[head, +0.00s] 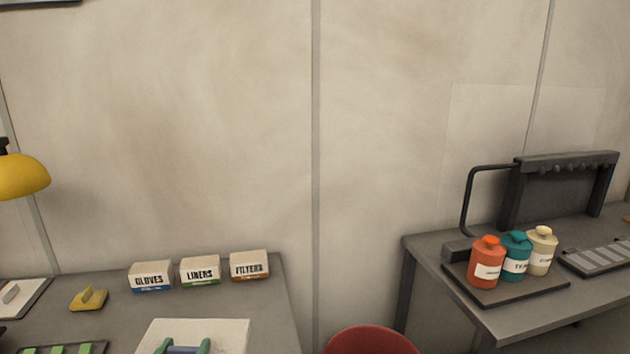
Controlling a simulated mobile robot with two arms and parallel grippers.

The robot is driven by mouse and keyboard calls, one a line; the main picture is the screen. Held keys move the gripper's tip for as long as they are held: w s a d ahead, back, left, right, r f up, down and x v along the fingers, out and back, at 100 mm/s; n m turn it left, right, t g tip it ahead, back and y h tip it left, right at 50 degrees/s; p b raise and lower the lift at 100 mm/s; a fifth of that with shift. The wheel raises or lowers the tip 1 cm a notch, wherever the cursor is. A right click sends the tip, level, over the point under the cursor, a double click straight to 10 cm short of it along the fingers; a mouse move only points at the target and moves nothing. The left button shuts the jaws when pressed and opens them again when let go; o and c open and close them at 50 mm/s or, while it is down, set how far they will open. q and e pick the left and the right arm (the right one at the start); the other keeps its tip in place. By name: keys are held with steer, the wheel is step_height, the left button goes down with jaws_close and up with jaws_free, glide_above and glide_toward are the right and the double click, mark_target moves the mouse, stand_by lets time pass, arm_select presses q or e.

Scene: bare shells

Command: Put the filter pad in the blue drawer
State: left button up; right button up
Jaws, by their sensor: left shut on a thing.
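A flat, off-white square, the filter pad (225,333), shows at the bottom of the head view, left of centre, its lower part cut off by the frame edge. My left gripper (184,347), with green fingers and a purple-grey part between them, overlaps the pad and is shut on it. The fingertips' contact with the pad is not clearly visible. The pad appears in front of the left table (262,315). No blue drawer shows in this view. My right gripper is not in view.
Boxes labelled GLOVES (151,276), LINERS (200,270) and FILTERS (249,266) line the left table's back. A yellow object (89,299) and yellow lamp (22,177) are further left. A red round top (370,341) stands between tables. Bottles (487,264) stand on the right table (510,322).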

arm_select(q)
steer(key=shift+m+h, duration=0.3)
steer(key=shift+h, duration=0.1)
steer(key=s+d, duration=0.1)
steer(key=s, duration=0.1)
steer(key=s+d, duration=0.4)
steer(key=shift+s+r, duration=0.15)
steer(key=shift+s, duration=0.05)
steer(key=shift+w+a, duration=0.1)
steer(key=shift+a, duration=0.05)
